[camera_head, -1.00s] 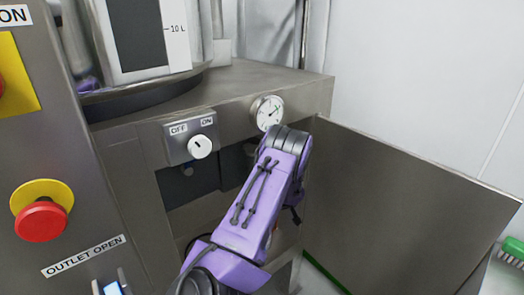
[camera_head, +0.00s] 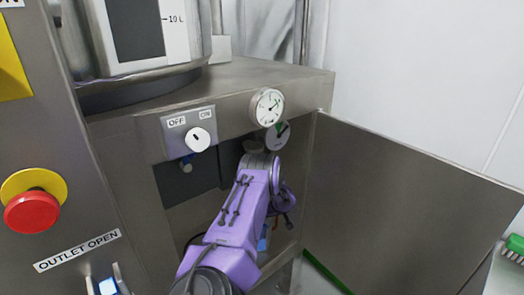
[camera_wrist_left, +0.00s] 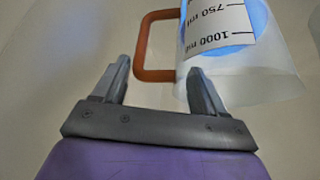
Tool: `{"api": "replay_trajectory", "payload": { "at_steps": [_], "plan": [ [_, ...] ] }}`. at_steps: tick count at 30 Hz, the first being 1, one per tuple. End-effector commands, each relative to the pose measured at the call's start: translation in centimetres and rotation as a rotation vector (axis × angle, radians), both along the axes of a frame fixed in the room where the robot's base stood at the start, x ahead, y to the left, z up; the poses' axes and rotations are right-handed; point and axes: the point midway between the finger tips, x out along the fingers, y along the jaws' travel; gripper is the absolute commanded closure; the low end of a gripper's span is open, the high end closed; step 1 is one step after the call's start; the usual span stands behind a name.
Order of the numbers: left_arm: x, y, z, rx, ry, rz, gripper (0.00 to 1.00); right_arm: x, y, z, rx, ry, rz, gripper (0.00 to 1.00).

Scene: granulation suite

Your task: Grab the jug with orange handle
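In the left wrist view, a clear jug (camera_wrist_left: 264,88) with black volume marks on a white label and blue content shows at the upper right. Its orange handle (camera_wrist_left: 141,52) sticks out to the left. My left gripper (camera_wrist_left: 160,82) is open and empty, its fingertips just short of the handle's lower part in the picture. The right fingertip overlaps the jug's edge; I cannot tell if it touches. In the head view, my purple arm reaches into the open cabinet and the gripper is hidden. A small blue patch (camera_head: 263,243) shows beside the arm. My right gripper is not in view.
The steel cabinet (camera_head: 240,85) carries an off/on switch (camera_head: 198,139) and a round gauge (camera_head: 267,107). Its open door (camera_head: 400,210) stands to the right. A red button (camera_head: 32,211) is at the left. A green brush (camera_head: 515,247) lies at the right edge.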

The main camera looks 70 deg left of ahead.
Motion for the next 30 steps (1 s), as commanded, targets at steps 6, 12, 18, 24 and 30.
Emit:
{"api": "replay_trajectory", "payload": {
  "at_steps": [6,12,18,24,30],
  "plan": [
    [-0.10,0.02,-0.05,0.000,0.002,0.000,1.00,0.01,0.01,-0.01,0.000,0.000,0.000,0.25],
    [-0.08,-0.02,-0.07,-0.001,0.001,0.000,1.00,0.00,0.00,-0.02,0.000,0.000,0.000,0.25],
    [-0.06,-0.06,-0.09,-0.002,0.001,0.000,1.00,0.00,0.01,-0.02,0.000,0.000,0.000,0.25],
    [-0.06,-0.08,-0.11,-0.002,0.000,0.000,1.00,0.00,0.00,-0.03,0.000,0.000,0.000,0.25],
    [-0.04,-0.10,-0.12,-0.003,0.000,0.000,1.00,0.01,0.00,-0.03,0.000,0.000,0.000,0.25]
  ]
}}
